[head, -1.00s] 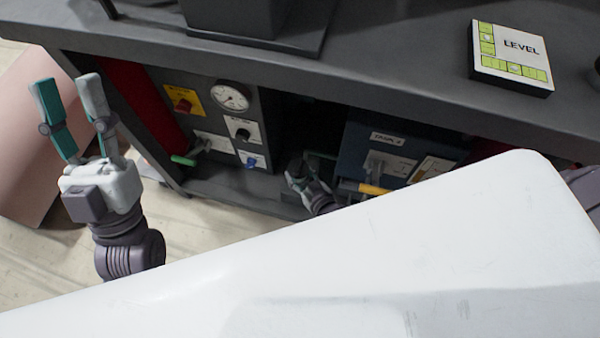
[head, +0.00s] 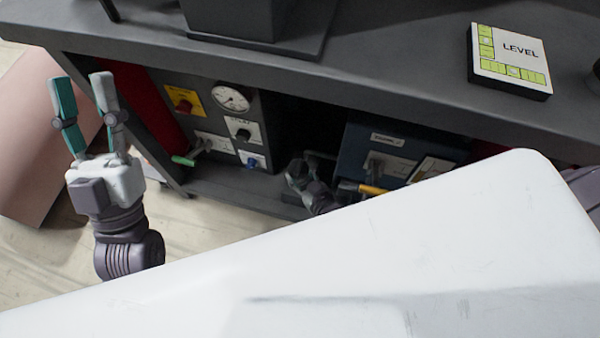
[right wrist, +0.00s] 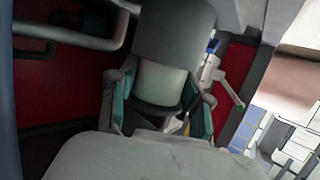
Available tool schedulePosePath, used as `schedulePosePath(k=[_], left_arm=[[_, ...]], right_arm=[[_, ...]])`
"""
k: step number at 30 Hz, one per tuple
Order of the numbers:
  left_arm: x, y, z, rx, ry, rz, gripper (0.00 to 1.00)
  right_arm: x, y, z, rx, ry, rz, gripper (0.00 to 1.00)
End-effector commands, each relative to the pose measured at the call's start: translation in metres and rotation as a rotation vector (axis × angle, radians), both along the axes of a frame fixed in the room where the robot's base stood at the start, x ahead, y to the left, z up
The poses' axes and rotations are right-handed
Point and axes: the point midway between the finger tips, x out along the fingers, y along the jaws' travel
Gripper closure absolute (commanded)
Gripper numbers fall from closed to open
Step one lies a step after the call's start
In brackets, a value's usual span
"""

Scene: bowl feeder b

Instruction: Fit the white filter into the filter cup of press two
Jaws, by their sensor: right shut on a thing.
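In the right wrist view, my right gripper (right wrist: 158,112) has its two teal-padded fingers on either side of a pale white cylinder, which looks like the white filter (right wrist: 161,85). It is shut on it. A grey cylinder (right wrist: 174,32) is directly above the white part, and a dark grey rounded part is directly below it. I cannot tell which of these is the filter cup, or how deep the filter sits. In the head view, my right gripper is only partly visible in the dark opening under the bench. My left gripper (head: 80,90) is open, empty and raised at the left.
A grey panel with a dial gauge (head: 230,98) and a blue panel (head: 355,145) flank the dark opening. A green-tipped lever (head: 184,160) and a yellow handle (head: 371,190) stick out. The bench top (head: 400,60) carries a LEVEL block (head: 508,58). Grey pipes (right wrist: 70,38) run beside the right gripper.

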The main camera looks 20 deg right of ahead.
Motion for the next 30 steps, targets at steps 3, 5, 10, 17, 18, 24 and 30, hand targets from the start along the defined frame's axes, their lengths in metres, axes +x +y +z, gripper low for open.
schedulePosePath(k=[3,5,10,17,18,24,30], left_arm=[[0.0016,0.0,-0.0013,0.004,0.011,0.001,0.6],[0.0018,0.0,-0.0015,0.004,0.013,0.001,0.6],[0.0015,0.0001,-0.0014,0.004,0.013,0.001,0.6],[0.0011,0.0001,-0.001,0.003,0.01,0.001,0.6],[0.0009,0.0002,-0.0009,0.002,0.009,0.001,0.6],[-0.0014,0.0005,0.0003,-0.001,-0.005,0.0,0.6],[-0.0036,0.0001,0.0017,-0.006,-0.017,-0.003,0.6]], right_arm=[[-0.0012,0.0003,-0.0011,0.0,0.004,0.001,1.0],[-0.001,0.0002,-0.0009,0.0,0.003,0.0,1.0],[-0.0008,0.0003,-0.0006,0.001,0.002,0.0,1.0],[-0.0004,0.0001,-0.0002,0.001,0.001,0.0,1.0],[-0.0003,0.0,-0.0003,0.001,0.001,0.0,1.0],[-0.0001,-0.0001,-0.0018,0.001,0.001,0.0,1.0],[-0.0002,-0.0003,-0.0033,0.001,0.002,0.0,1.0]])
